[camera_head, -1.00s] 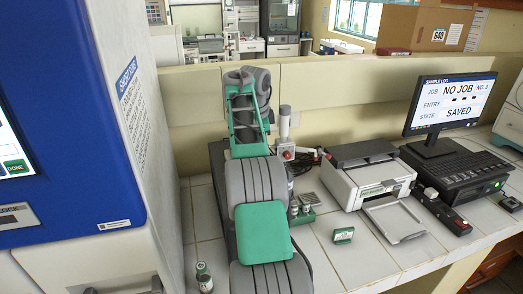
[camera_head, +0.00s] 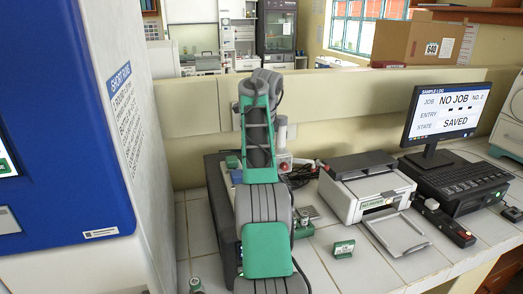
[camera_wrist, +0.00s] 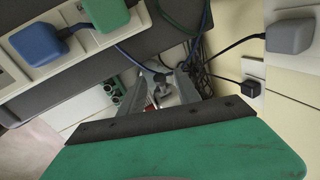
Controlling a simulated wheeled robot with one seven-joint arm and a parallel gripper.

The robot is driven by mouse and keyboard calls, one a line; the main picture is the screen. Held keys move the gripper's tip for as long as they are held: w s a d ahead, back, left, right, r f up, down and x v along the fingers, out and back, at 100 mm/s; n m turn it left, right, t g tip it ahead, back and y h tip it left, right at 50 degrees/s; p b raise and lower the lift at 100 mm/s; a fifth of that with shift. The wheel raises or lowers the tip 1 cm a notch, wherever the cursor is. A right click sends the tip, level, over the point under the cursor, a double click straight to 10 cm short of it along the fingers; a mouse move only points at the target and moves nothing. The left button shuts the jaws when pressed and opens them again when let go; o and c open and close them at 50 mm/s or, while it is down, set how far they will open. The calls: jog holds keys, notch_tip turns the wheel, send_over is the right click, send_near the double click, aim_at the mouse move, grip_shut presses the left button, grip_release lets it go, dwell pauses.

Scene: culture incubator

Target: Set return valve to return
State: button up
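No part in either view can be clearly told as the return valve. In the wrist view a blue block (camera_wrist: 38,44) and a green block (camera_wrist: 106,14), each with a cord or hose, sit on a pale strip of a dark housing at upper left. My gripper (camera_wrist: 163,80) reaches past this housing toward tangled cords, its two grey fingers apart. A small grey part shows between the fingers; I cannot tell whether they touch it. In the head view my arm hides the gripper and much of the dark housing (camera_head: 224,205).
A printer (camera_head: 367,187), a small green-labelled block (camera_head: 344,249) and a monitor reading NO JOB and SAVED (camera_head: 447,112) stand right of my arm. A blue-and-white cabinet (camera_head: 75,110) stands close on the left. A grey plug (camera_wrist: 289,36) is at the right in the wrist view.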

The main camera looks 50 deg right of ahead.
jog(key=p+v, duration=0.3)
jog(key=v, duration=0.4)
jog(key=shift+r, duration=0.35)
jog(key=shift+s, duration=0.1)
